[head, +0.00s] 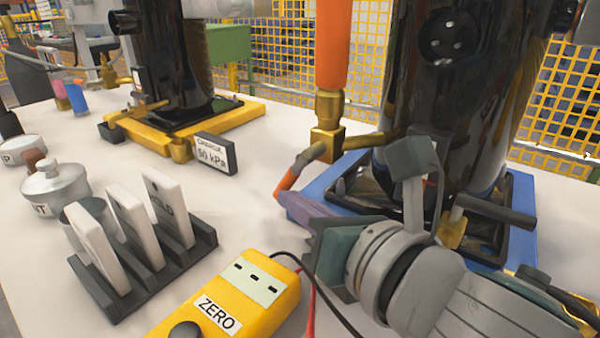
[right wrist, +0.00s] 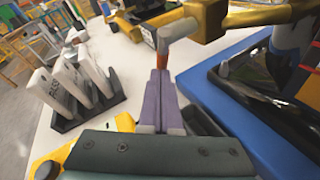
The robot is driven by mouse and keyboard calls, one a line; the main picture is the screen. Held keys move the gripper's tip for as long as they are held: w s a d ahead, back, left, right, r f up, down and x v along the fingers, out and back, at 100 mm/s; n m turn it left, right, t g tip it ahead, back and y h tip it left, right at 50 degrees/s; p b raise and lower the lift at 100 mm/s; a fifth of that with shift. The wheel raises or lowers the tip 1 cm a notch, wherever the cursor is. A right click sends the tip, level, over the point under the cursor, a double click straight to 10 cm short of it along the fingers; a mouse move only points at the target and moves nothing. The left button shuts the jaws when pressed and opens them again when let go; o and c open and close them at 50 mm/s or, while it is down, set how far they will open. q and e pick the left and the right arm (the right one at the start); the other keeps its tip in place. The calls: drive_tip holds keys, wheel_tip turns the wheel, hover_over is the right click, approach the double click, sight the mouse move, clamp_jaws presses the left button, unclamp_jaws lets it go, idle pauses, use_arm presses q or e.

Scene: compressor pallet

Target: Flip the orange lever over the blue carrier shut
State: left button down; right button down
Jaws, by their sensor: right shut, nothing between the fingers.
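The blue carrier (head: 322,180) is at the right in the head view, under a large black cylinder. A lever (head: 290,178) with a grey-brown upper part and an orange end slants down to the left from the valve. In the right wrist view the lever (right wrist: 163,60) is just beyond my fingertips. My right gripper (head: 288,203) has purple fingers, shut and empty, with tips at the lever's orange end. I cannot tell whether they touch. My left gripper is out of view.
A yellow meter marked ZERO (head: 230,300) with cables lies at the front. A dark rack (head: 150,280) of white plates and metal weights (head: 55,188) stand at the left. A yellow carrier (head: 245,113) and a 50 kPa sign (head: 214,154) are behind. White table between is clear.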

drive_tip(key=shift+w+a+f+m+t+y+b, duration=0.25)
drive_tip(key=shift+t+y+b, duration=0.35)
drive_tip(key=shift+b, duration=0.9)
drive_tip(key=shift+w+a+r+b, duration=0.15)
drive_tip(key=shift+a+b, duration=0.15)
drive_tip(key=shift+b, duration=0.2)
drive_tip(key=shift+w+a+r, duration=0.2)
drive_tip(key=shift+a+r, duration=0.05)
drive_tip(key=shift+w+a+r+p, duration=0.25)
drive_tip(key=shift+w+a+p, duration=0.1)
drive_tip(key=shift+a+p, duration=0.15)
drive_tip(key=shift+w+a, duration=0.1)
